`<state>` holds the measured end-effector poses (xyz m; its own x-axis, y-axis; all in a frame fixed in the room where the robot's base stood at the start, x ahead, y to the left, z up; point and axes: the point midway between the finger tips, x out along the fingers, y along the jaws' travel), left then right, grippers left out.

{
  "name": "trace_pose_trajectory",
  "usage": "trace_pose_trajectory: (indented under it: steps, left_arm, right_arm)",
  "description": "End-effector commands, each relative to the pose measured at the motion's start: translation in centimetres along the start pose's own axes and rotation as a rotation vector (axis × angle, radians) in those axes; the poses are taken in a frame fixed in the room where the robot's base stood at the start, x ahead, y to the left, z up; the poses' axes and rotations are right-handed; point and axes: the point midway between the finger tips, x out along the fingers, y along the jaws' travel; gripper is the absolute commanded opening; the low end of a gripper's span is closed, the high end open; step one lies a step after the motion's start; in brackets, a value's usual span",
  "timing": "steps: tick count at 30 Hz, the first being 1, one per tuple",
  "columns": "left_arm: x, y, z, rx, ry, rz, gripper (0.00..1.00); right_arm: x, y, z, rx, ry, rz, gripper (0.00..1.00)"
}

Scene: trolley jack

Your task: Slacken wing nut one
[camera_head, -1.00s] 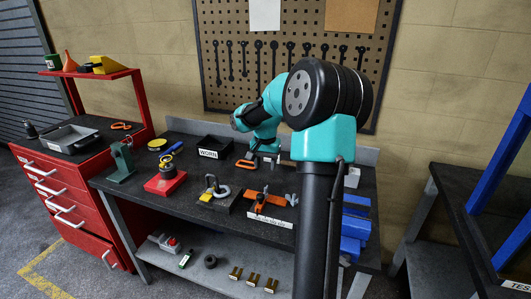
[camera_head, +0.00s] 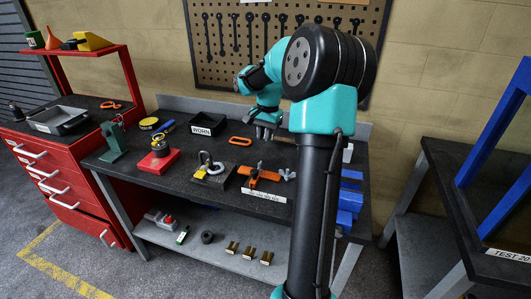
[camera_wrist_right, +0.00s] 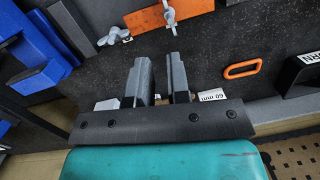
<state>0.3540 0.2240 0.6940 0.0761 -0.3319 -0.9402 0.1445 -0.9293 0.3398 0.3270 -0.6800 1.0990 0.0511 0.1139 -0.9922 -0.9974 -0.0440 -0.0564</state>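An orange clamp bar (camera_head: 264,175) lies on a dark block on the bench; it also shows at the top of the right wrist view (camera_wrist_right: 170,13). One grey wing nut (camera_head: 288,175) is at its right end, and it shows in the right wrist view (camera_wrist_right: 114,36). Another wing nut (camera_wrist_right: 168,17) stands on the bar. I cannot tell which is number one. My right gripper (camera_head: 265,132) is behind the clamp bar, apart from both nuts. In the right wrist view its fingers (camera_wrist_right: 161,75) are parted with nothing between them. My left gripper is out of view.
An orange ring handle (camera_head: 240,141) and a WORN tray (camera_head: 207,124) lie to the left of my right gripper. A shackle (camera_head: 210,163) on a block and a red-based device (camera_head: 158,158) stand further left. Blue bins (camera_head: 351,197) are at the bench's right end.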

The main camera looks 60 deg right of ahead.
Motion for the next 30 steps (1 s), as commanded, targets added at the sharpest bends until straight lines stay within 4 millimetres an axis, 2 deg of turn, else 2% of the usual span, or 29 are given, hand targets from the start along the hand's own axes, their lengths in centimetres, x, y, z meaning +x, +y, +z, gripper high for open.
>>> trace_pose_trajectory:
  steps: [1,5,12,18,24,30]
  left_arm:
    - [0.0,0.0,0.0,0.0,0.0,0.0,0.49]
    - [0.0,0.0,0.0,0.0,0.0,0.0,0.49]
    - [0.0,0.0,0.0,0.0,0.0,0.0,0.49]
    - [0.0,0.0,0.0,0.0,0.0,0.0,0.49]
    - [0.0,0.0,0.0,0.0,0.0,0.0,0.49]
    - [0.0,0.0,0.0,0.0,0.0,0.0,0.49]
  right_arm:
    - [0.8,1.2,-0.4,0.079,-0.038,-0.024,0.12]
    - [2.7,3.7,-0.8,0.309,-0.152,-0.111,0.0]
    - [4.9,7.6,-2.0,0.749,-0.346,-0.299,0.0]
    - [5.4,10.3,-3.8,1.09,-0.481,-0.475,0.0]
    - [5.3,11.6,-5.0,1.261,-0.548,-0.58,0.0]
    - [5.3,11.7,-5.1,1.276,-0.556,-0.591,0.0]
